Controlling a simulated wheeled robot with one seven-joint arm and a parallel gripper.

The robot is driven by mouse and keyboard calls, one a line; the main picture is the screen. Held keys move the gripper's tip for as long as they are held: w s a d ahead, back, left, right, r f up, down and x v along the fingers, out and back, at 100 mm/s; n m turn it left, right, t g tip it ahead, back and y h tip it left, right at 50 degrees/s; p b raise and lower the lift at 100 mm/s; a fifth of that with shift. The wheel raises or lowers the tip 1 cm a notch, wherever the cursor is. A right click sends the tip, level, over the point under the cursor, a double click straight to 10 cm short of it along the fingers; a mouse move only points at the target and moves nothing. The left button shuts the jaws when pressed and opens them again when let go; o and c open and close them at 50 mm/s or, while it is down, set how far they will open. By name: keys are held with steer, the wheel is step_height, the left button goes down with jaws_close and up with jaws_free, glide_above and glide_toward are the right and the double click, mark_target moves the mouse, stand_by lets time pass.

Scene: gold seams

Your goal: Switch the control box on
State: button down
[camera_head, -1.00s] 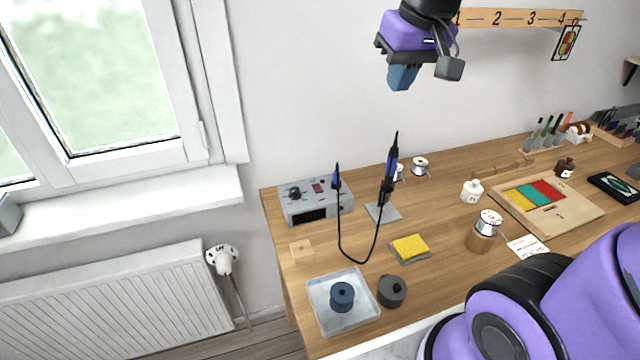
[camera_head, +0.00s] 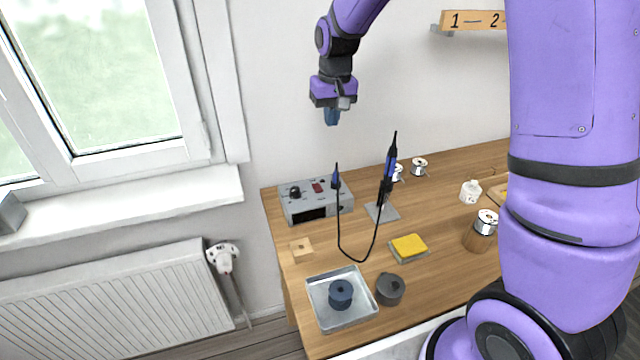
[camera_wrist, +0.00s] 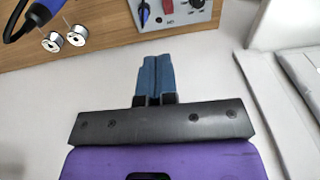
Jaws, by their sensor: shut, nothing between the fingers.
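The control box (camera_head: 316,203) is a grey box at the back left corner of the table, with a black knob, a red rocker switch (camera_head: 318,187) and a dark front panel. In the wrist view part of the control box (camera_wrist: 180,14) shows at the top, with the red switch (camera_wrist: 197,3) at the picture's edge. My gripper (camera_head: 332,117) has blue fingers, points down and hangs in the air above the box, apart from it. In the wrist view my gripper (camera_wrist: 156,62) shows its fingers together and empty.
A soldering iron (camera_head: 388,175) stands upright in its holder to the right of the box, its cable looping forward. A metal tray (camera_head: 318,312) with a blue spool, a yellow sponge (camera_head: 409,246) and a dark round pot (camera_head: 390,289) lie nearer. The window sill (camera_head: 120,212) is at left.

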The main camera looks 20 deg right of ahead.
glide_above(319, 189)
step_height(319, 189, down, 8)
steer(key=shift+f+g, duration=0.25)
steer(key=shift+g, duration=0.15)
steer(key=shift+d, duration=0.1)
step_height(319, 189, down, 14)
steer(key=shift+r, duration=0.1)
stand_by(0.6)
